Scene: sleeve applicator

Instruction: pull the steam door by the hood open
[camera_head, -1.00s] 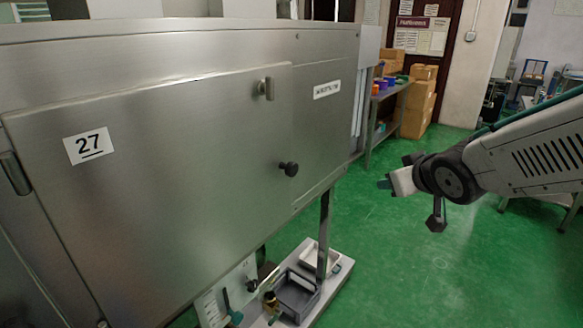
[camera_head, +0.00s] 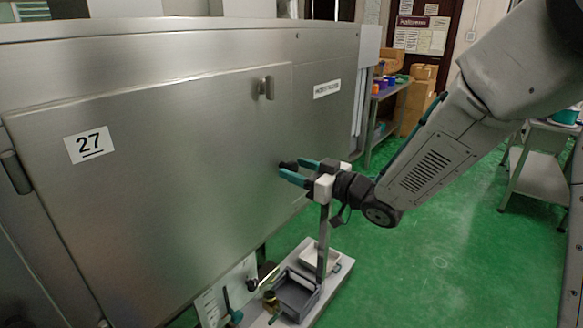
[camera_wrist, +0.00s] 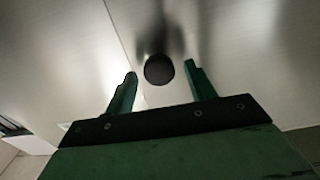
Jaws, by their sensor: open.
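The steam door (camera_head: 170,190) is a large brushed-steel panel with a "27" label, and it looks shut against the steel hood (camera_head: 325,60). A dark round knob (camera_head: 287,166) sits near its right edge; a small metal latch (camera_head: 266,88) is above it. My gripper (camera_head: 299,172) is at the knob, its green fingers apart. In the wrist view the black knob (camera_wrist: 159,70) shows ahead of and between the two open fingers (camera_wrist: 158,90), with space on both sides. Neither finger visibly touches it. In the head view the fingers partly cover the knob.
A dark hinge or handle (camera_head: 15,173) is at the door's left edge. Below the hood a white stand (camera_head: 335,272) holds a grey tray (camera_head: 296,296). A grey trolley (camera_head: 540,170) stands at right. Green floor (camera_head: 445,235) is clear in between.

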